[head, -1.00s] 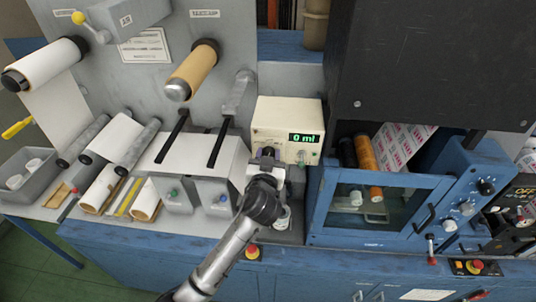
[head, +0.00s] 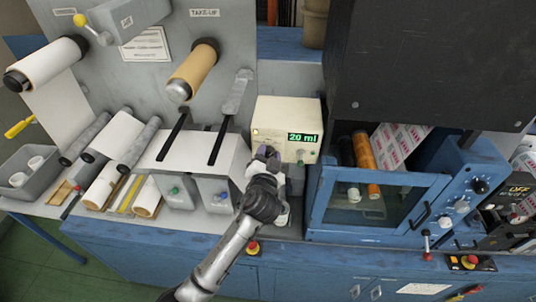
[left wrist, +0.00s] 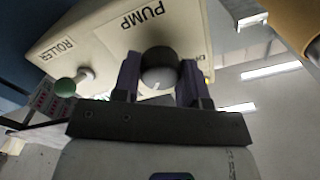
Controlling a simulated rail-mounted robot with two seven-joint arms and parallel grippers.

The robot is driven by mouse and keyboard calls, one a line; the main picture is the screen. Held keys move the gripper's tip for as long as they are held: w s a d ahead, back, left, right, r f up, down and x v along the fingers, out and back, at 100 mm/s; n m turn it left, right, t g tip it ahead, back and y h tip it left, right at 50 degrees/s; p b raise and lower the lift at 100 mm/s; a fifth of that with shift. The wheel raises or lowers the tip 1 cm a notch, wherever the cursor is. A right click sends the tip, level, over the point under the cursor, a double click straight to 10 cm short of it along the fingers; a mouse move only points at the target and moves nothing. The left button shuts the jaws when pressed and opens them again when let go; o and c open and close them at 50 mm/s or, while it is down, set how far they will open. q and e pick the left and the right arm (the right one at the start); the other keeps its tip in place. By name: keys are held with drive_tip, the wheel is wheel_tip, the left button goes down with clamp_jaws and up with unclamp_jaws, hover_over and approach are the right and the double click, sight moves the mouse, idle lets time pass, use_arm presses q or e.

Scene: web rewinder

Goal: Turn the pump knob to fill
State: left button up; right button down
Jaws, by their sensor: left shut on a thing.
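The pump (head: 286,118) is a cream box at the middle of the bench, and its green display (head: 303,137) reads 20 ml. My left gripper (head: 266,155) is at the lower front of the pump. In the left wrist view, the dark round knob (left wrist: 159,68) with a pale pointer mark sits between the two fingers of my left gripper (left wrist: 158,82), which are shut on it. The panel around it carries the words PUMP and ROLLER. The gripper hides the knob in the head view. My right gripper is not in view.
A small green knob (left wrist: 66,91) is on the same panel, left of the gripper in the wrist view. A blue-framed cabinet (head: 376,200) stands close on the right. Rolls and a grey bin (head: 35,172) lie to the left.

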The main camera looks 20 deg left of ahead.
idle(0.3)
use_arm(q)
drive_tip(key=o, duration=0.9)
drive_tip(key=shift+s, duration=0.15)
drive_tip(key=shift+s+d+f, duration=0.1)
drive_tip(key=shift+s+d, duration=0.05)
drive_tip(key=shift+s, duration=0.2)
drive_tip(key=shift+b+v, duration=1.65)
drive_tip(key=shift+v, duration=4.75)
